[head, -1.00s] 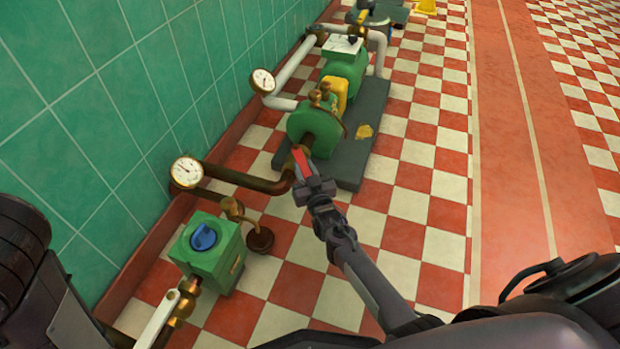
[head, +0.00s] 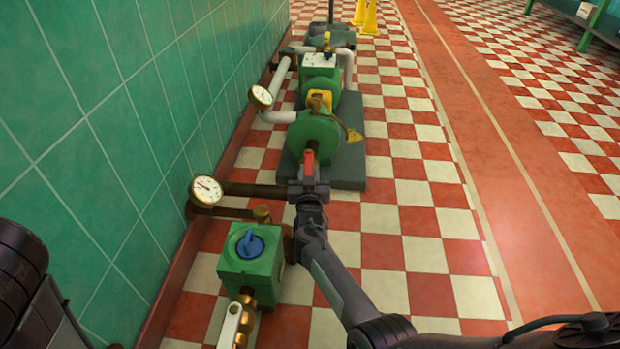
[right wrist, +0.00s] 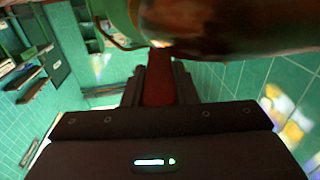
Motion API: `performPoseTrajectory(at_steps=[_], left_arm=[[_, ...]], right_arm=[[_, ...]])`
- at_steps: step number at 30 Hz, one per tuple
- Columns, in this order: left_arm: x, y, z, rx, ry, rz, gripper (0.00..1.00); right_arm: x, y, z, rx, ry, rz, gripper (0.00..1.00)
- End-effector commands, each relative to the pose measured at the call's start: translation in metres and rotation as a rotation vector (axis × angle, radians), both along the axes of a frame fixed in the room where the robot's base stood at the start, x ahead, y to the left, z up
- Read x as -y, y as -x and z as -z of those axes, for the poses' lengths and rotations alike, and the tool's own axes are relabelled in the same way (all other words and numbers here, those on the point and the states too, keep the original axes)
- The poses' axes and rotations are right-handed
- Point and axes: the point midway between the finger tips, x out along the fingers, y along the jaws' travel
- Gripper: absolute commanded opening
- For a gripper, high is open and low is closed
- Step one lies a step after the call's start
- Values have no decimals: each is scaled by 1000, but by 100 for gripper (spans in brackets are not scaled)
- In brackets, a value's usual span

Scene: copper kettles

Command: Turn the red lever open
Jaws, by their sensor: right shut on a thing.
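The red lever (head: 309,163) stands at the near end of the green pump, by the dark copper pipe. My right gripper (head: 308,180) is shut on the red lever. The right wrist view shows the lever (right wrist: 158,85) between my two dark fingers, with a brownish pipe (right wrist: 220,25) close above it. In the head view the lever points away from me, nearly straight up the picture. My gripper hides its near part and the valve joint. My left arm shows only at the left edge of the head view; its gripper is out of the picture.
A green pump (head: 313,135) sits on a dark plinth (head: 350,165). A green box with a blue knob (head: 250,245) stands nearer. Two white gauges (head: 207,190) (head: 261,97) sit along the tiled wall (head: 110,130). The checkered floor (head: 400,220) on the right is clear.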

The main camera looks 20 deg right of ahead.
Motion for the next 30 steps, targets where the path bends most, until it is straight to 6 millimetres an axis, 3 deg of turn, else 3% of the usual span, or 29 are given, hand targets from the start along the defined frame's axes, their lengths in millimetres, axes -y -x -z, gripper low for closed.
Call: performPoseTrajectory(at_steps=[11, 12, 16, 30], left_arm=[[0, 0, 0, 1, 0, 1, 36], [0, 0, 0, 1, 0, 1, 36], [0, 0, 1, 1, 0, 1, 36], [0, -1, -5, -1, -1, 1, 36]], right_arm=[[0, 0, 2, -4, -3, 1, 0], [0, 0, 2, -4, -3, 1, 31], [0, 0, 1, -3, -2, 1, 47], [2, 3, -1, -2, -1, 1, 47]])
